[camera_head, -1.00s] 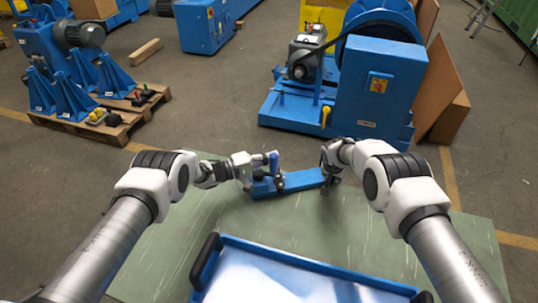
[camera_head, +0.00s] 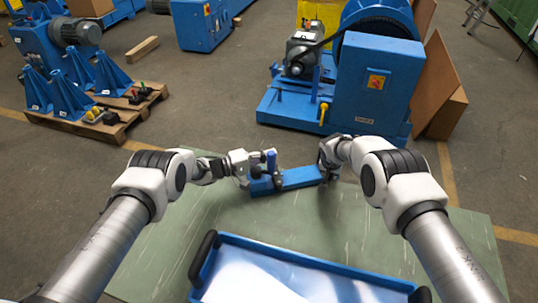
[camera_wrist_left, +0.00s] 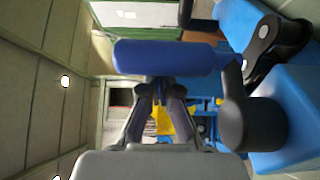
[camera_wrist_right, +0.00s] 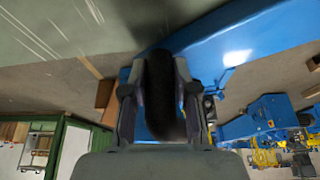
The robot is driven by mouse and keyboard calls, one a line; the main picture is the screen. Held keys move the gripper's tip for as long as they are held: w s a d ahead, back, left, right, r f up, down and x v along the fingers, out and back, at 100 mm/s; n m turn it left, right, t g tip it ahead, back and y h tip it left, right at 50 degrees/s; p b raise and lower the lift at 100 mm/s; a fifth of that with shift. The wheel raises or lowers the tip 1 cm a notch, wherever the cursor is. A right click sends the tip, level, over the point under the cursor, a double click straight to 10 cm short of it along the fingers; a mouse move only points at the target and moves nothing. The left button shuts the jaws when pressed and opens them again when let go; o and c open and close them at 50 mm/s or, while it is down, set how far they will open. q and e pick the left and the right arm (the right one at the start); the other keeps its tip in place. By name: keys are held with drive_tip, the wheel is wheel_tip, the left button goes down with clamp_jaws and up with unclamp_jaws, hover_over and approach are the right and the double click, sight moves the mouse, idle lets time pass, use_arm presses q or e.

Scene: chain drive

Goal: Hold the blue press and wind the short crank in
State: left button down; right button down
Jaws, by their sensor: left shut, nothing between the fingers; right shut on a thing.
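The blue press (camera_head: 298,178) lies as a long blue bar on the green surface, between my grippers. The short crank is at its left end, with an upright blue grip (camera_head: 271,161). In the left wrist view the crank's blue grip (camera_wrist_left: 170,57) lies across the picture, just beyond my left fingertips, with a black arm and hub (camera_wrist_left: 262,124) to its right. My left gripper (camera_head: 262,170) is shut and empty, close to that grip. My right gripper (camera_head: 326,172) is shut at the press's right end, on an upright dark handle (camera_wrist_right: 161,85).
A blue-rimmed tray (camera_head: 300,262) with black handles lies nearer me on the green surface (camera_head: 170,235). Beyond that surface stands a large blue machine (camera_head: 375,85). A pallet (camera_head: 95,125) with blue stands is at the left. The green surface beside the press is bare.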

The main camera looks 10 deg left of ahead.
idle(0.4)
use_arm(q)
drive_tip(key=v, duration=1.1)
drive_tip(key=c, duration=1.5)
unclamp_jaws()
drive_tip(key=shift+s+a, duration=0.2)
drive_tip(key=shift+a, duration=0.15)
drive_tip(key=o, duration=0.5)
drive_tip(key=shift+s, duration=0.1)
drive_tip(key=shift+o, duration=0.6)
drive_tip(key=shift+s+d+r+m+t, duration=0.1)
drive_tip(key=shift+s+d+m+t, duration=0.05)
drive_tip(key=shift+d+m+t, duration=0.2)
drive_tip(key=s+d+m+t+y, duration=0.4)
drive_tip(key=s+m+t+y, duration=0.15)
drive_tip(key=m, duration=0.65)
drive_tip(key=x, duration=0.7)
drive_tip(key=r+x, duration=0.1)
drive_tip(key=x, duration=0.3)
drive_tip(key=shift+d+r, duration=0.1)
drive_tip(key=shift+d, duration=0.1)
clamp_jaws()
